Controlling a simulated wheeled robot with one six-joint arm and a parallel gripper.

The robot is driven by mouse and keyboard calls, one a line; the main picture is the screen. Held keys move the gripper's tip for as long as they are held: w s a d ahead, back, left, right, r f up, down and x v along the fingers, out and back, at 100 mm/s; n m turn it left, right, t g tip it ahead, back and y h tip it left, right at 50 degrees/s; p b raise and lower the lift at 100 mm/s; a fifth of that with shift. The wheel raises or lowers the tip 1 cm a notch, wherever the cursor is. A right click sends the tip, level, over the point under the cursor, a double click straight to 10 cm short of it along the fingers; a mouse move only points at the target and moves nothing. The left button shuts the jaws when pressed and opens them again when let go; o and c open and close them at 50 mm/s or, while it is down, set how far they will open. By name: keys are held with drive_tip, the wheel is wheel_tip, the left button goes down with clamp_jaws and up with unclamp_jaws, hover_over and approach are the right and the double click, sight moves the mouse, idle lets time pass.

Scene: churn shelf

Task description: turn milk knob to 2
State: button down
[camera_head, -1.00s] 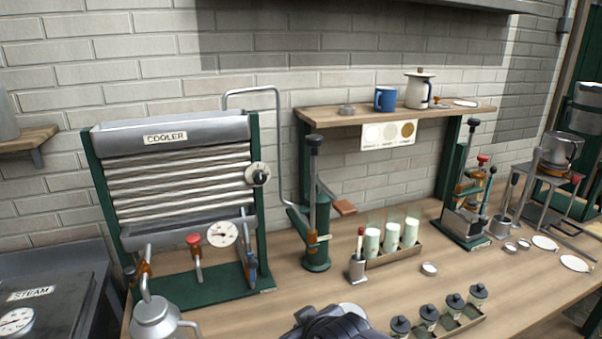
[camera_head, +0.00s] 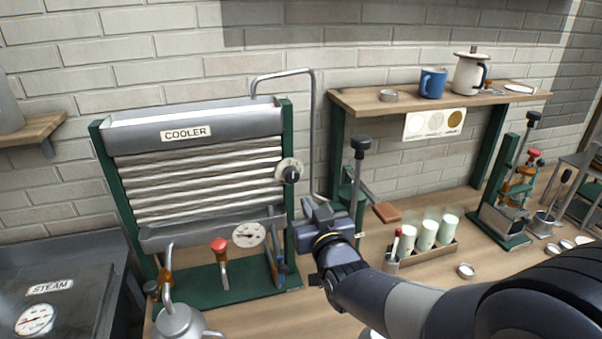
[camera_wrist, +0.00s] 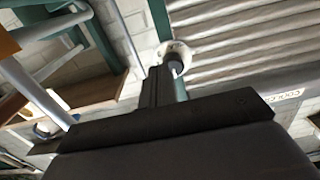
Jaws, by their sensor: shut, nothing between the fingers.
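The milk knob (camera_head: 291,174) is a dark knob on a round pale dial plate, on the right post of the cooler (camera_head: 190,165). It also shows in the wrist view (camera_wrist: 175,62), just beyond my fingertips, with the cooler appearing tilted. The dial marks are too small to read. My gripper (camera_head: 308,212) is shut and empty, a little below and to the right of the knob in the head view. In the wrist view my gripper (camera_wrist: 157,75) points up toward the dial and partly overlaps its edge. I cannot tell whether it touches the knob.
A bent pipe (camera_head: 313,120) rises beside the cooler's right post. A green hand pump (camera_head: 358,165) stands right of my gripper. A wooden shelf (camera_head: 365,104) holds a blue mug (camera_head: 432,82). A rack of milk glasses (camera_head: 428,236) sits on the table.

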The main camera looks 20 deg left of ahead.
drive_tip(key=x, duration=0.5)
drive_tip(key=shift+w+a+b, duration=0.25)
drive_tip(key=shift+w+b, duration=0.05)
drive_tip(key=shift+b, duration=0.05)
drive_tip(key=shift+s+a+r, duration=0.1)
drive_tip(key=shift+r, duration=0.2)
idle(0.5)
drive_tip(key=shift+s+a+b, duration=0.4)
drive_tip(key=shift+a+b, duration=0.1)
drive_tip(key=shift+b, duration=1.65)
drive_tip(key=shift+s+a+r+b, duration=0.25)
drive_tip(key=shift+s+a+b, duration=0.15)
drive_tip(key=shift+b, duration=0.4)
drive_tip(key=shift+f, duration=0.1)
drive_tip(key=shift+f+b, duration=0.4)
drive_tip(key=shift+b, duration=0.15)
drive_tip(key=b+v, duration=0.2)
drive_tip(key=v, duration=0.4)
